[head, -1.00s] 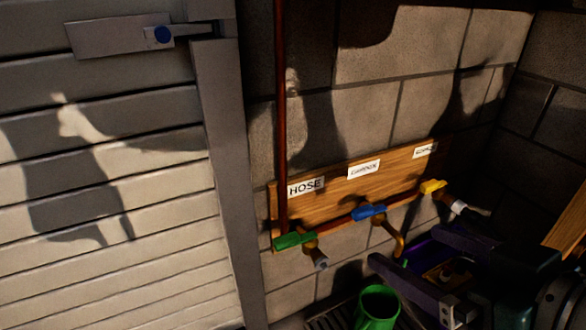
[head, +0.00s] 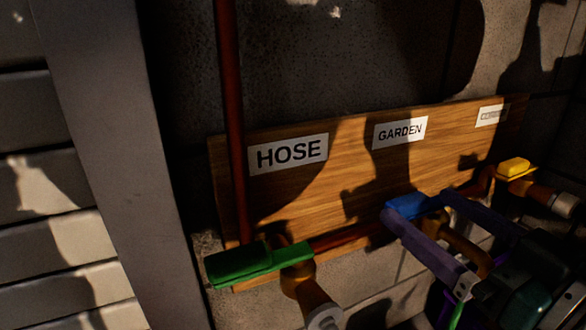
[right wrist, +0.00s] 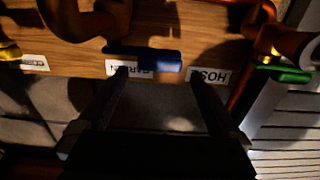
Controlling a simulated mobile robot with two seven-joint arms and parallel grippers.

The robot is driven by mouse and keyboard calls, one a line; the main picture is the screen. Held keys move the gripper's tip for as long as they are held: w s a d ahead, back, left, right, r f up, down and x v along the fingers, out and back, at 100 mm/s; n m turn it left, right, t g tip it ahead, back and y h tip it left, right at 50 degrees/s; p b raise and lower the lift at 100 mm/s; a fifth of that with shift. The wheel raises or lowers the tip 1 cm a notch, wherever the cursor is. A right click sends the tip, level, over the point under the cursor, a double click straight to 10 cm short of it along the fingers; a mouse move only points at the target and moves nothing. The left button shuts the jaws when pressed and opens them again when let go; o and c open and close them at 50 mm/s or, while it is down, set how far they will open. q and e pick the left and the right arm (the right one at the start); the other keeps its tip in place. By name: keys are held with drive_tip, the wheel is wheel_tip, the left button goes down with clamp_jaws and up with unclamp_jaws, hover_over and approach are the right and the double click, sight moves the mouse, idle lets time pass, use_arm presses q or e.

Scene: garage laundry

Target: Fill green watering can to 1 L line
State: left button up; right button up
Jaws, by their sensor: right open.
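Three taps sit on a copper pipe along a wooden board (head: 350,175). The middle tap's blue handle (head: 408,205) is below the GARDEN label (head: 400,132). My right gripper (head: 417,205) is open, coming in from the lower right with its fingertips at the blue handle. In the right wrist view, which is upside down, the blue handle (right wrist: 145,57) lies just beyond the fingertips (right wrist: 158,75). I cannot tell whether they touch. The green watering can is out of both current views. My left gripper is not in view.
The left tap has a green handle (head: 258,263) under the HOSE label (head: 288,153). The right tap has a yellow handle (head: 515,167); its label (head: 492,115) is hard to read. A vertical copper pipe (head: 231,110) rises at the left. Hard shadows cross the wall.

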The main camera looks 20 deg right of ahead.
sight(401, 195)
drive_tip(key=shift+w+a+f+b, duration=0.1)
drive_tip(key=shift+w+f+b, duration=0.25)
drive_tip(key=shift+w+b, duration=0.45)
drive_tip(key=w+b, duration=0.1)
drive_tip(key=w, duration=0.3)
drive_tip(key=shift+w+r+b, duration=0.2)
drive_tip(key=shift+w+b, duration=0.1)
drive_tip(key=shift+b, duration=0.1)
drive_tip(key=shift+w+a, duration=0.15)
drive_tip(key=shift+w, duration=0.25)
drive_tip(key=c, duration=0.3)
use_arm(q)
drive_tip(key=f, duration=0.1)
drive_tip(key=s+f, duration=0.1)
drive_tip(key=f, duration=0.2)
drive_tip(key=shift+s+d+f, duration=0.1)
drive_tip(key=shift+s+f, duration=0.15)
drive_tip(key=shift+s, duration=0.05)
use_arm(e)
clamp_jaws()
